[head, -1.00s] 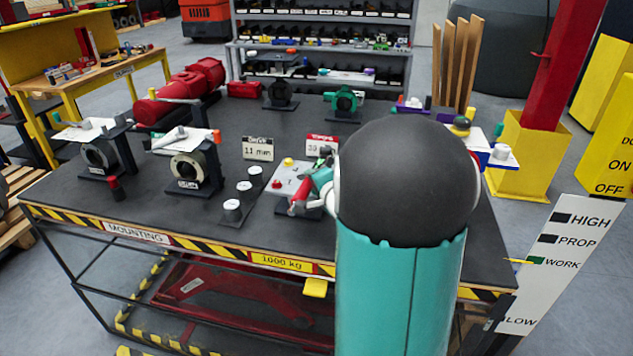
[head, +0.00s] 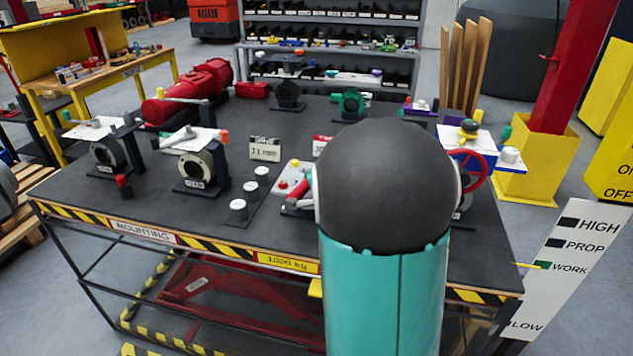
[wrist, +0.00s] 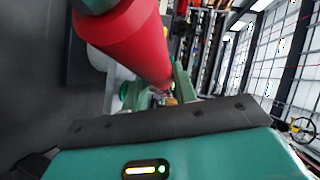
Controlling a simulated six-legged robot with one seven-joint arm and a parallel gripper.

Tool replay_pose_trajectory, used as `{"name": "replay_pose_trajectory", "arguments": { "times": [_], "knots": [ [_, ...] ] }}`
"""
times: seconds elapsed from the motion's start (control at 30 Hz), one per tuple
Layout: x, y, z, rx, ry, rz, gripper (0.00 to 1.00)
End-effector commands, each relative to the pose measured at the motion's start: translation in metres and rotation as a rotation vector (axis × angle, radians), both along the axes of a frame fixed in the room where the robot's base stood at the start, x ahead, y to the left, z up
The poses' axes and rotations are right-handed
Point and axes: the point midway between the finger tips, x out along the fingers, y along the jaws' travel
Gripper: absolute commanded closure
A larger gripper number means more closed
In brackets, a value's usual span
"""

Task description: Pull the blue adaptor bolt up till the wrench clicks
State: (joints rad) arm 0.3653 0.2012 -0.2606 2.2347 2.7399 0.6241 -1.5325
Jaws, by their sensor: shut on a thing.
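My gripper (wrist: 158,96) is in the wrist view, its green fingers around the narrow far end of a red tapered handle that appears to be the wrench (wrist: 135,45). The fingers look closed on it, but the contact is small and blurred. The blue adaptor bolt cannot be made out in either view.
Several white-topped cylinders (head: 238,206) stand left of my arm on the dark bench (head: 110,200). Two ring-shaped flange stands (head: 196,170) are further left. A level board (head: 565,260) stands at the right.

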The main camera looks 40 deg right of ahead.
Motion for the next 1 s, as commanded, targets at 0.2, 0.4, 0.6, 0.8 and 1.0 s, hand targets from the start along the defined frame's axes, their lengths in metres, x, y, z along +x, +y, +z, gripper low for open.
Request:
{"name": "replay_pose_trajectory", "arguments": {
  "times": [0.2,0.4,0.6,0.8,1.0],
  "knots": [
    [0.003,-0.001,0.001,-0.003,-0.004,-0.011,1.0],
    [0.003,0.0,0.003,-0.003,-0.004,0.014,1.0],
    [0.004,0.0,0.011,-0.005,-0.007,0.015,1.0],
    [0.004,0.0,0.019,-0.006,-0.01,0.016,1.0],
    [0.003,0.0,0.025,-0.004,-0.007,0.014,1.0]
  ]
}}
